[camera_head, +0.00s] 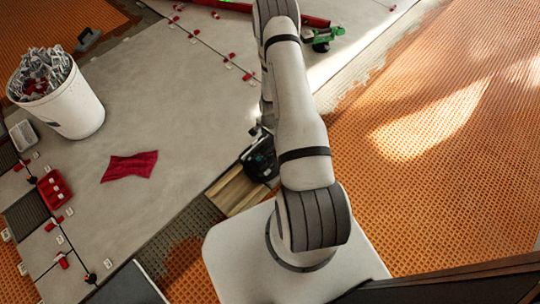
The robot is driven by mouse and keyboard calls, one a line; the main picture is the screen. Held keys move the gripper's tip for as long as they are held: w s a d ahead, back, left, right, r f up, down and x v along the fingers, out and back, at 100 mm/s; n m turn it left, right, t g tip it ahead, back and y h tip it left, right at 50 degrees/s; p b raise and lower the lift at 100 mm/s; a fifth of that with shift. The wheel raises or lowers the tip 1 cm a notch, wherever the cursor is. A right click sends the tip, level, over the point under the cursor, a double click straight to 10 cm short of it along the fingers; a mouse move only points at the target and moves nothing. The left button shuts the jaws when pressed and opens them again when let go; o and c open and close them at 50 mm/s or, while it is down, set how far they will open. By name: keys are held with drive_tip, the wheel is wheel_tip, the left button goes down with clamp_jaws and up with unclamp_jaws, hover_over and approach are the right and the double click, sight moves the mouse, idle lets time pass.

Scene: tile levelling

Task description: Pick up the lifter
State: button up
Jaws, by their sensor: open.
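I cannot tell for certain which thing is the lifter. A long red bar (316,21) with green parts lies on the grey tiles at the top, partly behind my arm and cut by the frame edge. A green and dark fitting (322,39) sits beside its right end. A black, rounded device (262,160) rests at the wooden boards (236,191), left of my arm and partly hidden by it. My gripper (257,130) is mostly hidden behind my arm, just above the black device. It is open, and no held object shows.
A white bucket (75,112) of grey clips stands at the left. A red cloth (129,166) lies on the tiles, and a red box (54,189) sits further left. Red clips line the tile joints. Orange matting (440,170) at the right is clear.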

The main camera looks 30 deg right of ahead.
sight(270, 148)
drive_tip(key=f, duration=0.3)
drive_tip(key=f+b, duration=0.1)
drive_tip(key=shift+s+f, duration=0.2)
drive_tip(key=shift+s, duration=0.15)
drive_tip(key=shift+w+a+f+b, duration=0.15)
drive_tip(key=shift+f+b, duration=0.5)
drive_tip(key=shift+f, duration=0.65)
drive_tip(key=shift+w+d+f+b, duration=0.1)
drive_tip(key=shift+f+b, duration=0.5)
drive_tip(key=shift+f, duration=0.65)
drive_tip(key=shift+f+b, duration=0.25)
drive_tip(key=shift+b, duration=0.1)
drive_tip(key=shift+c, duration=0.4)
clamp_jaws()
